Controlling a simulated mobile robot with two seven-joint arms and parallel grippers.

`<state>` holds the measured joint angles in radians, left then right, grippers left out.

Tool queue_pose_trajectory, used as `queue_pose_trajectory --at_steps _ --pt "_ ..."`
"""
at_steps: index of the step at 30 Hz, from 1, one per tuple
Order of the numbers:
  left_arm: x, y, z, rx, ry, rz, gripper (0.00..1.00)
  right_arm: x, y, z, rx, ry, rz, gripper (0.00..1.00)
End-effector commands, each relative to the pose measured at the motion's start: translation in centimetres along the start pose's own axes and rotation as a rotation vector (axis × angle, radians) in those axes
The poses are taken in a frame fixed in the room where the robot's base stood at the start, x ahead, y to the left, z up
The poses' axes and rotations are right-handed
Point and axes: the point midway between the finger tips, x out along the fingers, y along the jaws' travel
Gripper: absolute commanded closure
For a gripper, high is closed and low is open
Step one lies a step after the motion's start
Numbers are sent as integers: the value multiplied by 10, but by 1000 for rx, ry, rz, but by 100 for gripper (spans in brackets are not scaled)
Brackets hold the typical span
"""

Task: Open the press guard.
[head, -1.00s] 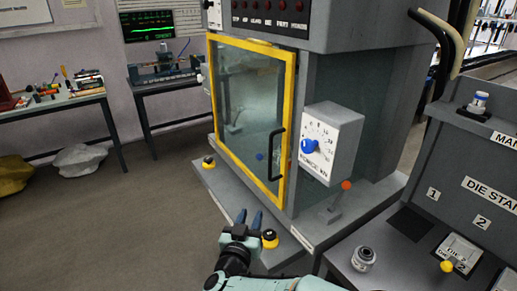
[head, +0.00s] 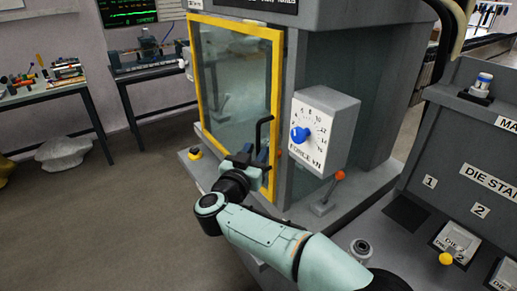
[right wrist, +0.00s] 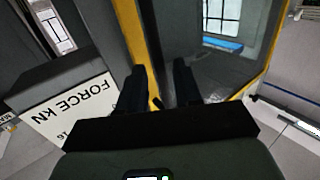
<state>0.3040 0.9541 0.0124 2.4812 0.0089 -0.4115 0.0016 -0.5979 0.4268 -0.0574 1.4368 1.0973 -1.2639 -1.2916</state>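The press guard is a clear panel in a yellow frame (head: 276,90) on the front of the grey press, and it looks closed. Its black upright handle (head: 259,131) is on the right side of the frame. My right gripper (head: 254,155) is at the handle's lower part, in front of the guard. In the right wrist view its two dark fingers (right wrist: 160,82) are apart, with the yellow frame (right wrist: 136,35) and glass beyond. I cannot tell whether the handle lies between the fingers; it is not clear in that view. My left gripper is out of view.
A force dial box (head: 321,131) sticks out just right of the guard. A lever with an orange knob (head: 340,175) stands below it. A yellow-and-black button (head: 195,154) is on the press base.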

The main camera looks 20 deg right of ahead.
Motion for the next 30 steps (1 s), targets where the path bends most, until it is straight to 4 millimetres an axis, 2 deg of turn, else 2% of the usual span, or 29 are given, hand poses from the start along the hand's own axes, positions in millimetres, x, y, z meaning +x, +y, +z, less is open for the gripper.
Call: queue_pose_trajectory --at_steps 1,6,15,16,18,19,30 --pt "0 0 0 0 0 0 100 8 0 1 -1 0 2 66" --pt "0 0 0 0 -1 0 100 20 0 0 0 -1 0 66" --pt "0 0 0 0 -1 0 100 23 0 0 0 -1 -1 66" --pt "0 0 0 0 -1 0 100 23 0 0 0 -1 -1 70" --pt "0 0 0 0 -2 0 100 23 0 0 0 -1 -1 92" --pt "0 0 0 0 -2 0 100 23 0 1 0 -1 -1 100" --pt "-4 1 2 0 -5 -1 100 19 -4 0 -1 -1 3 100"
